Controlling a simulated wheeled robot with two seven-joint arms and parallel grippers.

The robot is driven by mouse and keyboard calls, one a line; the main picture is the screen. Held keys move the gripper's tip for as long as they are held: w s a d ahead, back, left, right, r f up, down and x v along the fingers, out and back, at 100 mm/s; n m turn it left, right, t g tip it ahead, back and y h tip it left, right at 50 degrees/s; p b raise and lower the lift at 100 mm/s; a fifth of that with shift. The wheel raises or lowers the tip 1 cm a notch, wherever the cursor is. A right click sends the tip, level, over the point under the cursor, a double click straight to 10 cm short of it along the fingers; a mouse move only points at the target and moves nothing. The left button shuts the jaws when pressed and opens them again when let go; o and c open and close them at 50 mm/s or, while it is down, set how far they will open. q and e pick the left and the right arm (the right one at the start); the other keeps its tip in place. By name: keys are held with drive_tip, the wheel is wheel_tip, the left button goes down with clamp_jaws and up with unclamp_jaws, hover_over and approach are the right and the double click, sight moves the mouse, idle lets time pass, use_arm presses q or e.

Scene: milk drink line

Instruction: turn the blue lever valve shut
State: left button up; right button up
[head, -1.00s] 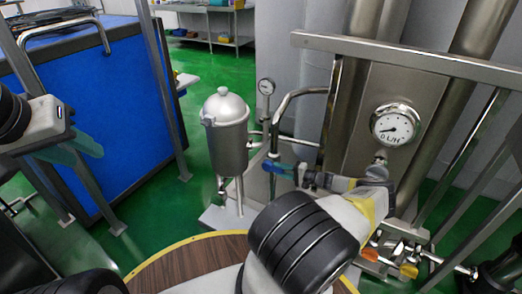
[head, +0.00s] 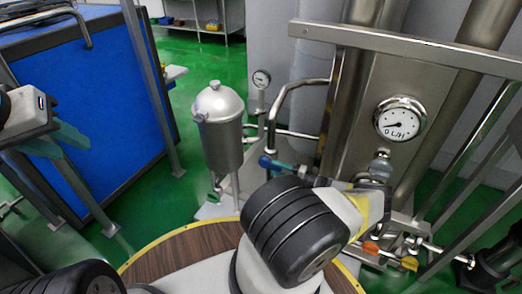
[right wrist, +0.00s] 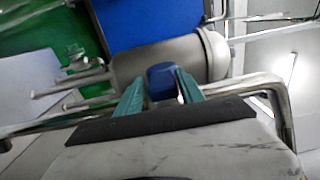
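The blue lever (head: 267,162) of the valve shows in the head view just beyond the fingertips of my right gripper (head: 289,169), at the pipework right of the steel pot. In the right wrist view the blue lever end (right wrist: 162,82) fills the gap between the teal fingers of the right gripper (right wrist: 161,90). The fingers appear to press on both its sides. The valve body is mostly hidden behind my right arm. My left gripper (head: 57,143) is at the left edge of the head view, its teal fingers apart and empty, far from the lever.
A lidded steel pot (head: 219,130) stands left of the lever, and a small gauge (head: 261,79) rises behind it. A large flow dial (head: 399,119) is on the right. Orange-handled valves (head: 371,247) sit low right. A steel rail (head: 400,48) crosses above. A blue panel (head: 85,110) stands left.

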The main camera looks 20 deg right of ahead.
drive_tip(key=shift+o, duration=0.6)
drive_tip(key=shift+d+r, duration=0.1)
drive_tip(key=shift+d+r, duration=0.1)
drive_tip(key=shift+r, duration=0.5)
wheel_tip(320, 180, up, 3)
drive_tip(key=shift+f, duration=0.1)
drive_tip(key=s+a+r, duration=0.1)
drive_tip(key=s+a, duration=0.8)
drive_tip(key=s, duration=0.4)
drive_tip(key=shift+a, duration=0.35)
